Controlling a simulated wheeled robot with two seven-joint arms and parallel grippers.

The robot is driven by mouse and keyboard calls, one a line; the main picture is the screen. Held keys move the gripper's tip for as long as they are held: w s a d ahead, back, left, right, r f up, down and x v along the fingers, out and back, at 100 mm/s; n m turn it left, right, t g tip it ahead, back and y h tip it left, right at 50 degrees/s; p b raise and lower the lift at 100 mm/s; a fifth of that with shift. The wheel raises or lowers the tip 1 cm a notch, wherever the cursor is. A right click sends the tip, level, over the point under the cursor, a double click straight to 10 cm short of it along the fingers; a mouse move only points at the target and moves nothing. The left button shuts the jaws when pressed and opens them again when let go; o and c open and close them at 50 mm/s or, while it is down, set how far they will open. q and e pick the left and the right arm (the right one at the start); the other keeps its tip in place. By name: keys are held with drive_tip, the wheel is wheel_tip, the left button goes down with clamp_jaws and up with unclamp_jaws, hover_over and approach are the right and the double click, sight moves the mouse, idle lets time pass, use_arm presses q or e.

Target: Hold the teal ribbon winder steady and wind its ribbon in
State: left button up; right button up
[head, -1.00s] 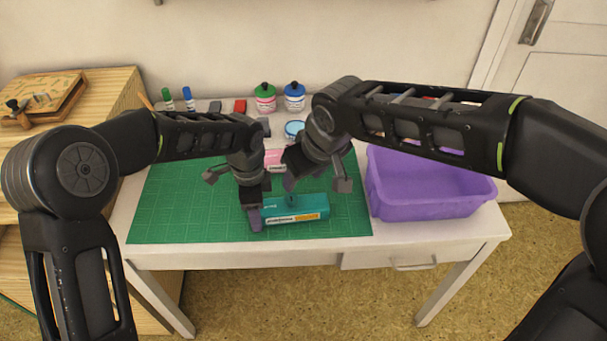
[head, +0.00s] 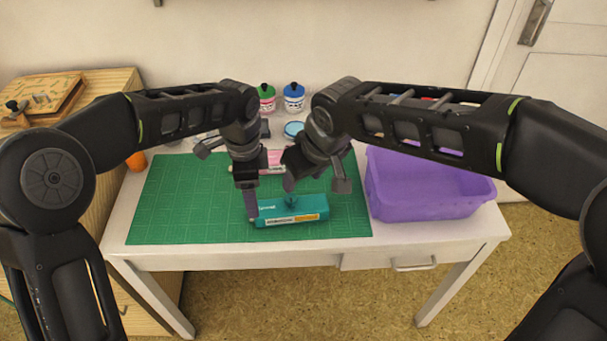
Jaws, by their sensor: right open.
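The teal ribbon winder (head: 280,213) lies on the green cutting mat (head: 185,210) near its front edge. A pale and orange label shows on its front side. A small teal knob-like part (head: 291,201) stands on its top. My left gripper (head: 251,213) points down at the winder's left end; its fingers overlap in this view, so I cannot tell whether it grips or only stands beside it. My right gripper (head: 308,186) is open just above and behind the knob. Its far finger and any contact with the knob are partly hidden.
A purple bin (head: 430,205) stands right of the mat. A pink box (head: 272,162) lies behind the grippers. Green-lidded (head: 266,98) and blue-lidded (head: 294,98) jars and a round blue tin (head: 293,129) stand at the back. The mat's left part is clear.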

use_arm(q)
wheel_tip(320, 180, up, 5)
drive_tip(key=shift+f, duration=0.2)
idle(0.5)
